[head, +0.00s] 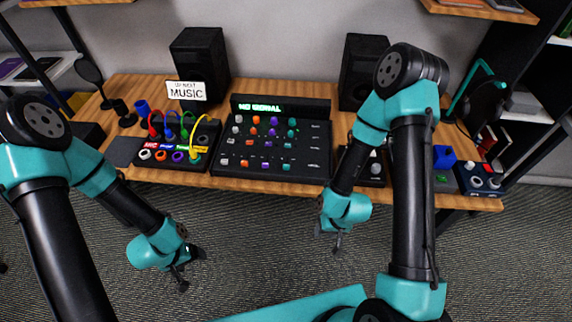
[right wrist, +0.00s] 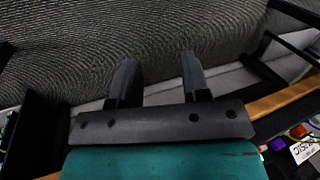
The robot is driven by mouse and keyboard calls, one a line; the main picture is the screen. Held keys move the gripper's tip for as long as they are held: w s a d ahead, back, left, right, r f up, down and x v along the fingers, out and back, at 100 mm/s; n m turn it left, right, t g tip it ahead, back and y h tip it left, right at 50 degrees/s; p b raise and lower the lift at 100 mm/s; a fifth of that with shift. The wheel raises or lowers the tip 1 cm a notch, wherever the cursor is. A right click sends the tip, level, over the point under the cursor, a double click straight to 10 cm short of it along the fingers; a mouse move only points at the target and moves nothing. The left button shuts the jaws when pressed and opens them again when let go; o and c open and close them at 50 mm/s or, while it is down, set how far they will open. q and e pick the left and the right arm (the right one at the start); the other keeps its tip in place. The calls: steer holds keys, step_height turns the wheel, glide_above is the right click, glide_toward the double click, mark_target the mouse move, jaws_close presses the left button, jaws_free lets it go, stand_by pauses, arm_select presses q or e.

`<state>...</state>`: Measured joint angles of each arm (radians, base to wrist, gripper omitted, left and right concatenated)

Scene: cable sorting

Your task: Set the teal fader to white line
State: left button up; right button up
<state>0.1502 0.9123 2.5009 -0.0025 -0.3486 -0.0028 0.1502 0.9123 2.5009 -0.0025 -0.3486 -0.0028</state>
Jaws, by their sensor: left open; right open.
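The black mixer (head: 272,148) stands on the wooden desk, with columns of white, orange, purple and teal controls. The teal fader cap (head: 287,167) appears to be the lowest teal control, near the mixer's front edge. The white line is too small to make out. My left gripper (head: 188,268) is open and empty in front of the desk, left of the mixer and well apart from it. My right gripper (head: 331,240) is open and empty in front of the desk, right of the fader. Its two fingers also show apart in the right wrist view (right wrist: 157,78).
A patch box with coloured cables (head: 176,145) stands left of the mixer. Two black speakers (head: 200,62) are behind. A small device (head: 373,168) is right of the mixer, partly behind my right arm.

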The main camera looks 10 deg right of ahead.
steer(key=shift+o, duration=0.3)
steer(key=shift+o, duration=0.5)
steer(key=shift+w, duration=0.15)
steer(key=shift+g+h, duration=0.3)
steer(key=shift+g, duration=0.3)
steer(key=w+a+r, duration=0.2)
steer(key=w+r, duration=0.2)
steer(key=w, duration=0.1)
steer(key=w+a+r, duration=0.1)
steer(key=w+r, duration=0.3)
steer(key=w, duration=0.1)
steer(key=w+a+r, duration=0.2)
steer(key=w+r, duration=0.2)
steer(key=w, duration=0.1)
steer(key=shift+a, duration=0.35)
steer(key=w+a+r+m+h, duration=0.1)
steer(key=w+r, duration=0.2)
steer(key=r, duration=0.5)
steer(key=w+a+r+m+h, duration=0.1)
steer(key=w+r, duration=0.3)
steer(key=r, duration=0.4)
steer(key=shift+w+a+r+h, duration=0.2)
steer(key=shift+a+r+h, duration=0.05)
steer(key=shift+h, duration=0.35)
steer(key=shift+f, duration=0.1)
